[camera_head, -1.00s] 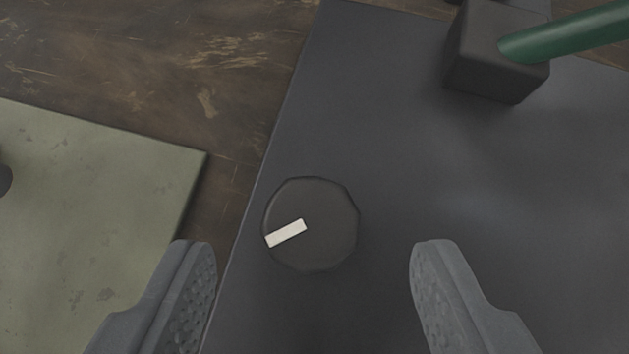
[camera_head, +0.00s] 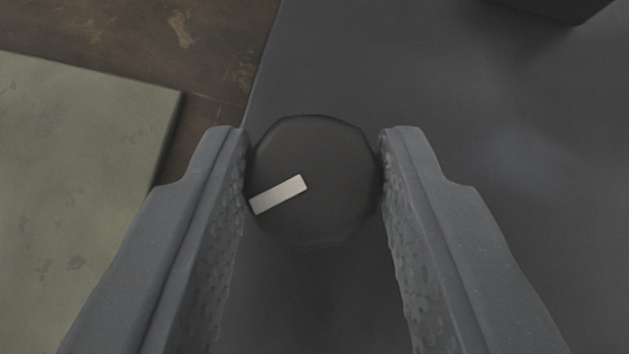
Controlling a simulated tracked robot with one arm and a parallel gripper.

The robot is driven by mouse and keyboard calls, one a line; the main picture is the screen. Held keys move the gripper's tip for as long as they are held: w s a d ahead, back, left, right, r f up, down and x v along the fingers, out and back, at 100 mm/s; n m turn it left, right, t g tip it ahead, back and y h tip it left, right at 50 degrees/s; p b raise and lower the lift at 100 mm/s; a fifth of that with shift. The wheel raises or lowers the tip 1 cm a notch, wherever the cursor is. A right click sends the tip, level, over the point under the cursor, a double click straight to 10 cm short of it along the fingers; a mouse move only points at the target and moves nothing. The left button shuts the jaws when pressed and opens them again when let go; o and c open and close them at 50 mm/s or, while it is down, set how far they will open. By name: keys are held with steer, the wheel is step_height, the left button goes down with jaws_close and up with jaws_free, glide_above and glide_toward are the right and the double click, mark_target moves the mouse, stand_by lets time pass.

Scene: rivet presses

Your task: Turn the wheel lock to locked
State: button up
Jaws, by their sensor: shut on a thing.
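The wheel lock is a dark, many-sided round knob (camera_head: 330,205) in the middle of the head camera view, on a dark grey plate (camera_head: 315,60). A white bar mark (camera_head: 278,194) on its top runs from near the centre toward the left edge, slightly downward. My gripper (camera_head: 315,150) has one finger on the left side of the knob and one on the right, and it is shut on the knob. The lower sides of the knob are hidden.
A pale green plate (camera_head: 70,150) lies at the left. Brown worn surface (camera_head: 140,40) shows at the upper left, between the plates. A dark block (camera_head: 555,8) stands at the top right edge. The dark plate right of the knob is clear.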

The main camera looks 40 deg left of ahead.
steer(key=shift+r+m+p, duration=0.1)
steer(key=shift+m+p, duration=0.2)
steer(key=shift+p, duration=0.2)
steer(key=shift+r+m+h+p, duration=0.1)
steer(key=shift+m+h+p, duration=0.35)
steer(key=shift+p, duration=0.4)
steer(key=m+h+p, duration=0.2)
steer(key=p, duration=0.2)
steer(key=shift+a+m+p, duration=0.15)
steer(key=shift+m+p, duration=0.2)
steer(key=shift+p, duration=0.05)
steer(key=shift+m+h+p, duration=0.7)
steer(key=shift+h+p, duration=0.05)
steer(key=shift+p, duration=0.3)
steer(key=shift+a+m+h+p, duration=0.1)
steer(key=shift+m+h+p, duration=0.2)
steer(key=shift+m+p, duration=0.15)
steer(key=shift+s+f+m+h+p, duration=0.1)
steer(key=shift+f+m+h+p, duration=0.2)
steer(key=shift+m+p, duration=0.1)
steer(key=o, duration=1)
steer(key=shift+a, duration=0.1)
